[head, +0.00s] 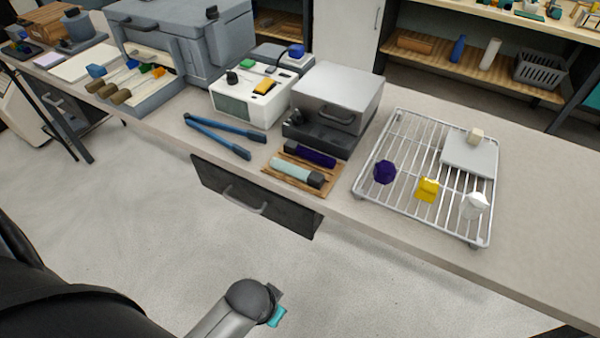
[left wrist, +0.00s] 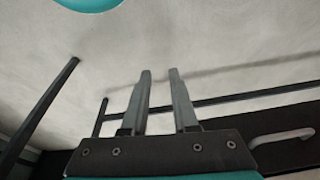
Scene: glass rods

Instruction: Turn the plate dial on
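A white box (head: 250,98) stands on the bench at centre, with a dark knob (head: 232,77), a green piece (head: 247,64) and a yellow piece (head: 265,87) on top. Behind it is a low blue-grey unit with a blue knob-like piece (head: 296,50). I cannot tell which of these is the plate dial, or its setting. My left gripper (left wrist: 159,74) shows in the left wrist view, its two fingers apart and nothing between them, above the floor. In the head view, a grey arm part of mine is low, in front of the bench; no fingers show clearly. My right gripper is not visible.
A silver-lidded box (head: 338,90), blue tongs (head: 222,135) and a wooden rest (head: 320,188) with two rods lie near the bench's front edge. A wire rack (head: 400,205) with small pieces stands right. A drawer (head: 250,198) is below. The floor in front is free.

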